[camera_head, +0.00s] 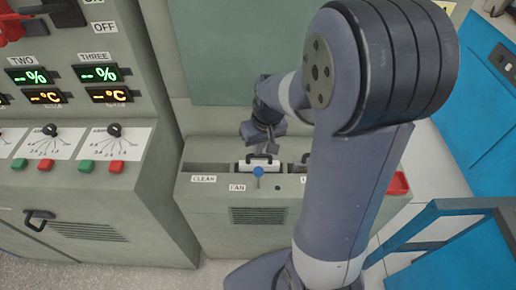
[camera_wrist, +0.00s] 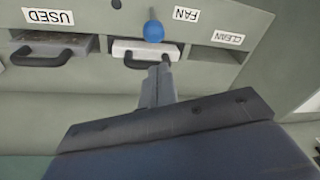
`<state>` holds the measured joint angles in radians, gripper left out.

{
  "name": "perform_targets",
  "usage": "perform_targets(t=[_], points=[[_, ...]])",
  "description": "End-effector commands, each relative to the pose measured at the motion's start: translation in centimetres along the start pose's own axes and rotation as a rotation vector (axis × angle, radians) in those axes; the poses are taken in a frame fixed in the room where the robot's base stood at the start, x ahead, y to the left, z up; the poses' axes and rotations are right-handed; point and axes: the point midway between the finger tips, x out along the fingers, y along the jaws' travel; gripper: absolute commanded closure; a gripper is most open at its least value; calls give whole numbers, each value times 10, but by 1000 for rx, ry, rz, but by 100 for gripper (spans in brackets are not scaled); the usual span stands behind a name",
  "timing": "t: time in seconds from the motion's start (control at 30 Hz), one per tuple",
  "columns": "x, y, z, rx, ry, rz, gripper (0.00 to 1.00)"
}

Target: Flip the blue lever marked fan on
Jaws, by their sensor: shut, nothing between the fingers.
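The blue lever (camera_head: 258,171) stands on the front of the low grey cabinet, beside the FAN label (camera_head: 237,188). Its round knob also shows in the wrist view (camera_wrist: 153,31), with the FAN label (camera_wrist: 187,14) printed upside down there. My gripper (camera_head: 270,147) is above and behind the lever, over the cabinet's slots. In the wrist view my gripper's fingers (camera_wrist: 161,70) are together and empty, pointing toward the knob with a visible gap. Whether the lever's present position means on or off cannot be told.
A white block with a black handle (camera_wrist: 133,48) sits in the slot right behind the lever. The slot by the CLEAN label (camera_wrist: 228,38) looks empty; the USED slot (camera_wrist: 47,17) holds another handled block. A control panel (camera_head: 75,90) stands left, blue railing (camera_head: 440,235) right.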

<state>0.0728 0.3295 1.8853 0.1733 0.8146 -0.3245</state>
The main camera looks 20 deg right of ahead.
Motion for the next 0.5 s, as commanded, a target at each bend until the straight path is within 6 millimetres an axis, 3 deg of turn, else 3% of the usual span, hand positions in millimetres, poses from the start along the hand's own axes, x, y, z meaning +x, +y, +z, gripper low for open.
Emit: perform_targets(t=[0.2,0.5], points=[[43,0,1,0,-6,-1,100],[76,0,1,-1,-3,0,100]])
